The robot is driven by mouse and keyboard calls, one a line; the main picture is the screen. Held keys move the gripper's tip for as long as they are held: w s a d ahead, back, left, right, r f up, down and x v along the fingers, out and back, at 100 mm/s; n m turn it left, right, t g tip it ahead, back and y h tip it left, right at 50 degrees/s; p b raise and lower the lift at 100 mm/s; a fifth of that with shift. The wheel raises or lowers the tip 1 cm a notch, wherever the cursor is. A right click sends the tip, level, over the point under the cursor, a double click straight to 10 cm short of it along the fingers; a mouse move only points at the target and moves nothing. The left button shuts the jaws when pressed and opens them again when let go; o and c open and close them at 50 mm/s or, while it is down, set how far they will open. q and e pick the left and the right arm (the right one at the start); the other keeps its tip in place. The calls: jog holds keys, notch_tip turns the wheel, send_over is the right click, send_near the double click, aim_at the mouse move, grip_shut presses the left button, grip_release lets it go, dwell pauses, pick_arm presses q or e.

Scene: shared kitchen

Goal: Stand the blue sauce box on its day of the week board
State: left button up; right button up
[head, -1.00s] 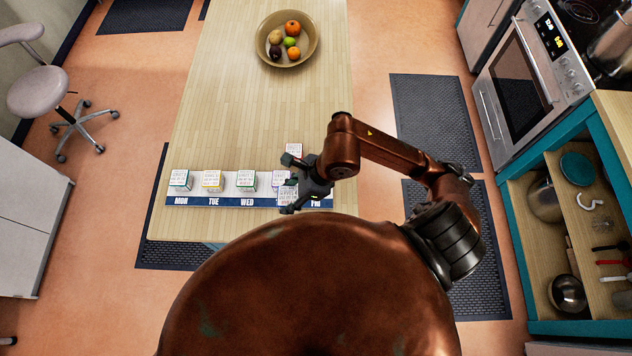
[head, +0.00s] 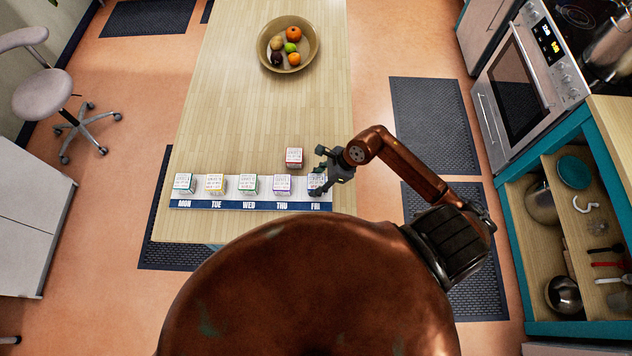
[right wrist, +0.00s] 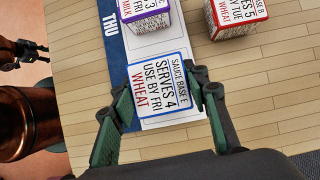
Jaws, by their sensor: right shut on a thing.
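The blue-edged sauce box (head: 316,181) is in my right gripper (head: 318,172), over the FRI end of the weekday board (head: 266,205). In the right wrist view, the box (right wrist: 160,88) has its printed face up, reading "USE BY FRI" and "WHEAT". The fingers of the right gripper (right wrist: 163,92) are shut on its two sides. The box looks level and low; I cannot tell whether it touches the board. At the left of the right wrist view is a dark gripper, seemingly my left one (right wrist: 30,50), too small to read. It is not in the head view.
Boxes stand on MON (head: 184,184), TUE (head: 215,184), WED (head: 249,184) and THU (head: 282,185). A red-edged box (head: 294,157) stands on the table behind the board, close to my right gripper. A fruit bowl (head: 265,48) is at the far end. The table between is clear.

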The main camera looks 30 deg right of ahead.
jog(key=shift+f, duration=0.35)
pick_arm(q)
jog(key=shift+s+r, duration=0.25)
pick_arm(e)
jog(key=shift+f, duration=0.25)
pick_arm(q)
jog(key=shift+f, duration=0.1)
pick_arm(e)
jog(key=o, duration=1.3)
pick_arm(q)
jog(key=shift+f+b, duration=0.75)
pick_arm(e)
jog(key=v, duration=1.2)
